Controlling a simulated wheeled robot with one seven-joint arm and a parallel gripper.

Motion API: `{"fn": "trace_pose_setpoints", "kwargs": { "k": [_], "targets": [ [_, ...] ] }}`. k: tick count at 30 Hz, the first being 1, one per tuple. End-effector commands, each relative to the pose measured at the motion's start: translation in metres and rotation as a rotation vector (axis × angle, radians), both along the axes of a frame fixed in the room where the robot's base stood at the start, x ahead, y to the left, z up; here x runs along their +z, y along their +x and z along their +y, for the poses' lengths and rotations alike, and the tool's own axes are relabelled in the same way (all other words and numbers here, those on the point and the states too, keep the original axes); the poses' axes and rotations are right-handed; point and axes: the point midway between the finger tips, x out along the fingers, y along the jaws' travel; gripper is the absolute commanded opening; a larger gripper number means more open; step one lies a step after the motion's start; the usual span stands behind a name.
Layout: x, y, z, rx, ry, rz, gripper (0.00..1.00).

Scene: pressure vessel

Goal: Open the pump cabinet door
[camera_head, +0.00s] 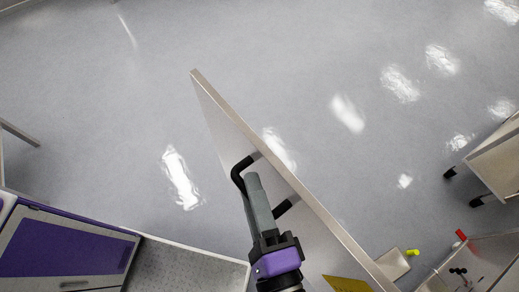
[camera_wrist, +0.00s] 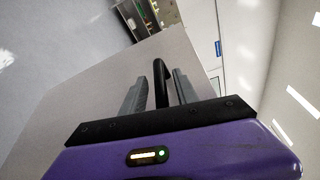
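The cabinet door (camera_head: 307,207) is a pale panel seen from above in the head view, standing out at an angle over the floor. It also fills much of the wrist view (camera_wrist: 95,100). Its black bar handle (camera_head: 240,168) is on the face toward my gripper, partly hidden by a finger. My gripper (camera_head: 254,182), with grey fingers and a purple body, is at the handle. In the wrist view, the fingers (camera_wrist: 158,88) stand apart on either side of the handle (camera_wrist: 160,66), with small gaps visible. Whether they touch it lower down is hidden.
A purple-fronted unit (camera_head: 65,245) stands at lower left, beside a speckled grey surface (camera_head: 185,268). A wheeled cart (camera_head: 497,160) is at the right edge. A small box with a yellow part (camera_head: 396,263) lies at lower right. The floor (camera_head: 330,60) beyond the door is clear.

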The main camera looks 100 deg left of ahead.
Motion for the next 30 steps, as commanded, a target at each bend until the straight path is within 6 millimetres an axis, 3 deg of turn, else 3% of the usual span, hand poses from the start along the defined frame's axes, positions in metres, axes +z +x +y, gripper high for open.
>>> {"fn": "trace_pose_setpoints", "kwargs": {
  "k": [8, 21, 30],
  "targets": [
    [0.000, 0.001, -0.002, 0.001, 0.001, 0.000, 0.36],
    [0.005, 0.033, -0.056, -0.002, 0.001, -0.001, 0.36],
    [0.007, 0.039, -0.068, 0.001, 0.001, 0.000, 0.36]
  ]
}}
